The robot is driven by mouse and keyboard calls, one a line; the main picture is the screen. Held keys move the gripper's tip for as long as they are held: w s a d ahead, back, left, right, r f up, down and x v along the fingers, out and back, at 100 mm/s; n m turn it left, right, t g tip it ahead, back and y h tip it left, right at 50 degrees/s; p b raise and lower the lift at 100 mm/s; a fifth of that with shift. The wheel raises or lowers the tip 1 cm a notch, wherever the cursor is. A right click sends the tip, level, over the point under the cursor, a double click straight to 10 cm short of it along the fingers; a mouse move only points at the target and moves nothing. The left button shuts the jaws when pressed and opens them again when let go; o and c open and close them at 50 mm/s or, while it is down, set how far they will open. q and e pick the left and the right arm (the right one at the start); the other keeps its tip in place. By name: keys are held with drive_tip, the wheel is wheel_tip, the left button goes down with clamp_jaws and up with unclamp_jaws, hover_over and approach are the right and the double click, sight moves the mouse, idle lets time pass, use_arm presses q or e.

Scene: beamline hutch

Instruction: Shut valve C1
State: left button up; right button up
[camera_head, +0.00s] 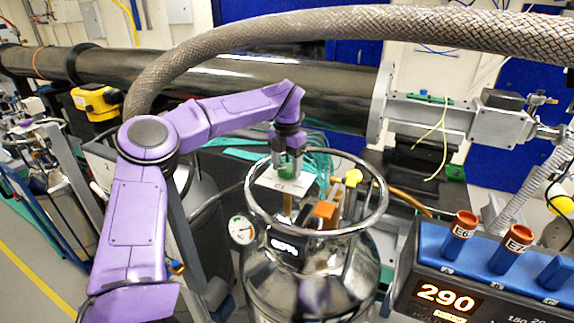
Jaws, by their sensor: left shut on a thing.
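Valve C1 has a green knob (287,172) above a white tag (279,185) marked C1, inside the ring-shaped top rail (382,205) of a shiny metal dewar (325,272). My left gripper (288,163) points down from above and is shut on the green knob. Its fingers hide part of the knob, and I cannot tell how far the knob is turned. My right gripper is not in view.
A yellow knob (353,177) and an orange-brown block (325,212) stand close by inside the rail. A round gauge (242,230) is at the dewar's left. A braided hose (330,22) arches above. A blue-topped heater box (480,262) reading 290 stands at right.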

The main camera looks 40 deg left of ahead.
sight(286, 168)
use_arm(q)
drive_tip(key=shift+s+f+m, duration=0.1)
drive_tip(key=shift+f+m, duration=0.1)
drive_tip(key=shift+m, duration=0.1)
idle(0.4)
drive_tip(key=o, duration=1.1)
drive_tip(key=shift+c, duration=0.2)
drive_tip(key=shift+r, duration=0.1)
wheel_tip(286, 168, up, 10)
drive_tip(key=b, duration=0.1)
drive_tip(key=shift+r, duration=0.25)
